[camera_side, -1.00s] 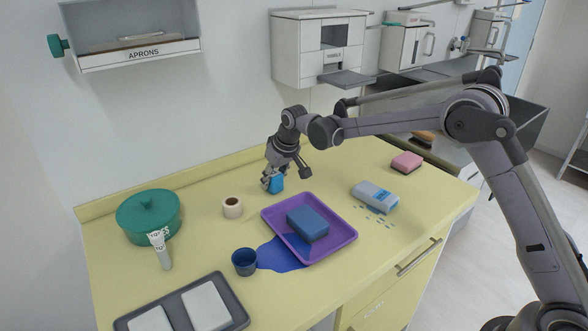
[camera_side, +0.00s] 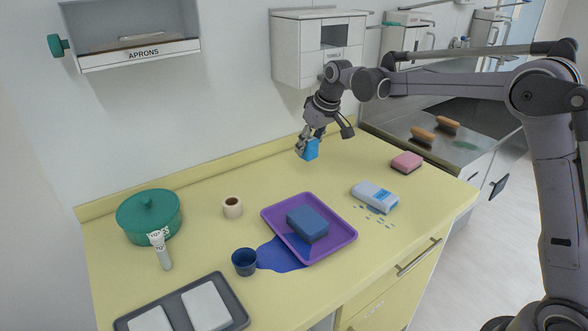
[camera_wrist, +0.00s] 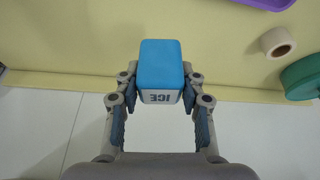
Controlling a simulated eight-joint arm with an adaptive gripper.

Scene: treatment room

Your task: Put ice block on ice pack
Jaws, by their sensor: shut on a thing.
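My gripper (camera_side: 306,146) is shut on the ice block (camera_side: 311,150), a bright blue block with a white face, and holds it above the back of the counter. In the wrist view the ice block (camera_wrist: 161,65) sits between the two fingers and its white side reads "ICE". A dark blue, soft-edged slab (camera_side: 307,223) lies in a purple tray (camera_side: 337,243); it may be the ice pack, but I see no label on it. My gripper is behind this slab and well above it, apart from it.
A blue spill (camera_side: 277,256) spreads by the tray near a dark blue cup (camera_side: 244,262). A white and blue packet (camera_side: 375,196) with blue bits and a pink sponge (camera_side: 407,161) lie right. A tape roll (camera_side: 232,207), tube (camera_side: 161,250) and green pot (camera_side: 149,216) stand left.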

